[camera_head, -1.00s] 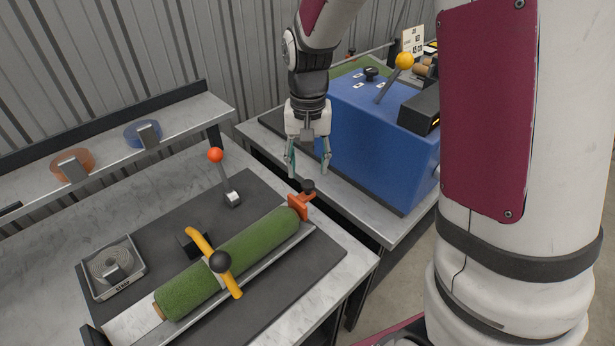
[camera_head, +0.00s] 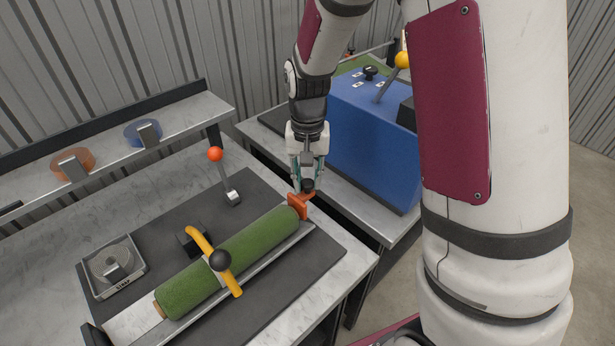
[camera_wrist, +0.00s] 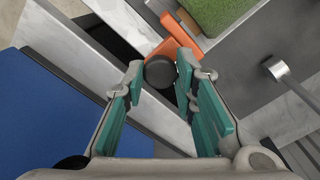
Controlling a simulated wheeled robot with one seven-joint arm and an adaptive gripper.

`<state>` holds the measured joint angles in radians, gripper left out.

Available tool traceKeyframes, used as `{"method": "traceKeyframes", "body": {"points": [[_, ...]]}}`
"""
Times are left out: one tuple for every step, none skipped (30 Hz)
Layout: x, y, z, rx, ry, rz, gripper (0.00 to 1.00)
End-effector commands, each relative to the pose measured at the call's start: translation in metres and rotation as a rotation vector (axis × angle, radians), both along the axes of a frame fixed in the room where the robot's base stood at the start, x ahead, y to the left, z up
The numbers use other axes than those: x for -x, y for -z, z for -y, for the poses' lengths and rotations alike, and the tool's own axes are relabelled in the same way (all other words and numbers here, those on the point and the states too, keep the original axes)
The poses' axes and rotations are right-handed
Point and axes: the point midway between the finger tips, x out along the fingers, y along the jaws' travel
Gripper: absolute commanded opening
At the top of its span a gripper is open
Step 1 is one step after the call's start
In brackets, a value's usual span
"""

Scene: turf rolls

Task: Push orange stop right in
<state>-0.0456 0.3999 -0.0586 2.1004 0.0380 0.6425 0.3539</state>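The orange stop (camera_head: 298,205) stands at the far right end of the green turf roll (camera_head: 240,252), with a black knob (camera_head: 307,185) on its outer side. In the wrist view the orange stop (camera_wrist: 178,38) lies beyond the fingertips, close to the end of the turf roll (camera_wrist: 213,12). My gripper (camera_head: 308,186) points down at the stop. Its teal fingers are open, one on each side of the black knob (camera_wrist: 160,72). Whether a finger touches the knob I cannot tell.
A yellow clamp bar (camera_head: 213,262) with a black ball crosses the roll. A red-knobbed lever (camera_head: 225,178) stands behind it. A blue machine (camera_head: 370,140) is close on the right of my gripper.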

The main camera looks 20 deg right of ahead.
Motion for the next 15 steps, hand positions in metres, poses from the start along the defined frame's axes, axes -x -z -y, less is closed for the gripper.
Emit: {"method": "traceKeyframes", "body": {"points": [[0.000,0.000,0.000,0.000,0.000,0.001,0.00],[0.000,0.000,0.000,0.000,0.000,0.000,0.00],[0.001,0.000,-0.002,0.000,-0.001,0.000,0.00],[0.001,-0.001,-0.004,0.000,-0.002,0.000,0.00],[0.003,-0.001,-0.007,0.000,-0.003,0.000,0.00],[0.005,-0.001,-0.014,0.000,-0.005,0.000,0.00],[0.008,-0.001,-0.020,0.000,-0.006,0.000,0.00],[0.011,-0.002,-0.027,-0.001,-0.007,0.000,0.00],[0.015,-0.002,-0.036,0.000,-0.009,-0.001,0.00],[0.019,-0.002,-0.043,-0.001,-0.008,-0.002,0.00],[0.021,-0.002,-0.050,0.000,-0.009,-0.001,0.00],[0.024,-0.002,-0.059,-0.001,-0.008,0.000,0.00],[0.027,-0.002,-0.064,-0.001,-0.008,0.000,0.00],[0.029,-0.002,-0.070,-0.001,-0.007,0.000,0.00],[0.031,-0.002,-0.076,-0.001,-0.007,0.001,0.00]]}}
